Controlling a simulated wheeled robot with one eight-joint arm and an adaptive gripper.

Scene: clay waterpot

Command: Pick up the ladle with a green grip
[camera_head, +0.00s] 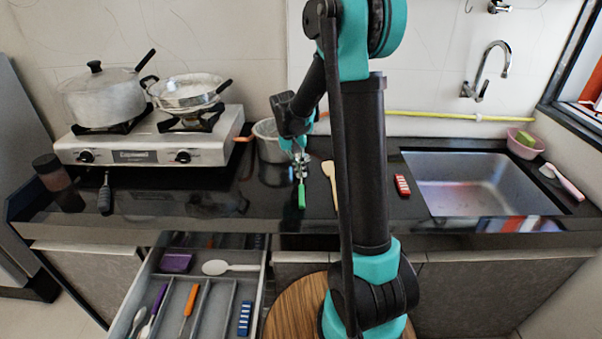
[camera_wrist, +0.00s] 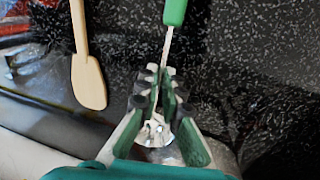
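The ladle's green grip (camera_head: 301,196) lies on the dark counter, pointing toward the front edge in the head view. In the wrist view the green grip (camera_wrist: 175,12) is at the top, with a thin metal shaft running down between my fingertips. A shiny metal part, seemingly the ladle's bowl (camera_wrist: 155,132), shows between the fingers. My gripper (camera_head: 300,163) points down over the ladle's metal end, with its tips (camera_wrist: 159,75) on either side of the shaft. Whether the fingers touch the shaft or leave a gap is unclear.
A wooden spatula (camera_head: 331,181) lies just right of the ladle. A metal pot (camera_head: 269,146) with an orange handle stands behind and left. A stove (camera_head: 150,148) with two pots is at left, a sink (camera_head: 480,181) at right. An open drawer (camera_head: 255,282) of utensils juts out below.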

